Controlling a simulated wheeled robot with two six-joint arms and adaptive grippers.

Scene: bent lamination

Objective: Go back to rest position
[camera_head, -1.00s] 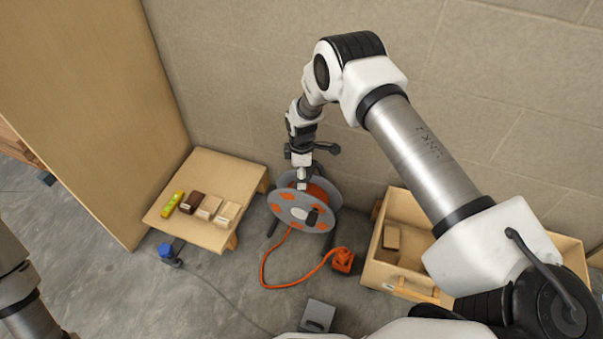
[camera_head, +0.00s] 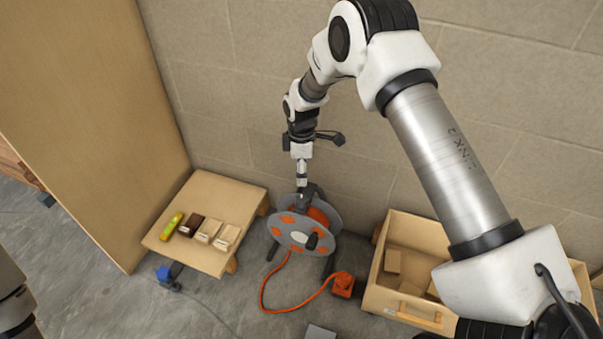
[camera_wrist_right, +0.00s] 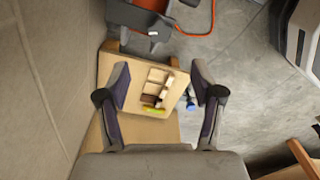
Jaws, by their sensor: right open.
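My right arm reaches in from the right in the head view and hangs down in front of the block wall. Its gripper (camera_head: 302,194) is above and overlaps the top of the cable reel in the picture; I cannot tell the gap between them. In the right wrist view the gripper (camera_wrist_right: 160,85) has its two fingers spread wide with nothing between them; the small table shows beyond. Of my left arm, only a link shows at the left edge of the head view, and its gripper is out of view.
A grey and orange cable reel (camera_head: 298,238) stands on the floor with an orange cord and socket (camera_head: 343,284). A low wooden table (camera_head: 230,193) holds a yellow-green level (camera_head: 171,225) and several blocks. A wooden crate (camera_head: 418,222) is at right, a tall panel (camera_head: 90,110) at left.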

